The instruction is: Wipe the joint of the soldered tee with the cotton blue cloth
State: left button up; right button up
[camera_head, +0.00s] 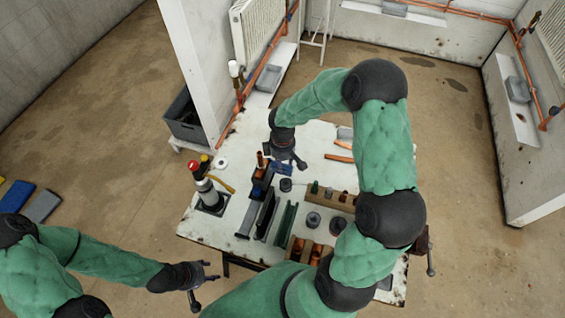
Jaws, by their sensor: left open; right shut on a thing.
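A small copper piece (261,158), which looks like the soldered tee, stands upright at a dark holder on the worktable. My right gripper (289,158) reaches over the table from above, just right of the copper piece. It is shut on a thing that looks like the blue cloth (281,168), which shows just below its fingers. The gripper hides part of this, and I cannot tell whether the cloth touches the joint. My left gripper (203,286) is open and empty, off the table's front left edge.
The worktable (317,140) carries a torch-like tool (208,192) at left, dark and green channels (286,224) in front, and a wooden block (335,197) with small parts. A grey crate (186,120) stands behind left.

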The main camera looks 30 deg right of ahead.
jog(key=shift+r+p, duration=1.6)
jog(key=shift+r, duration=0.85)
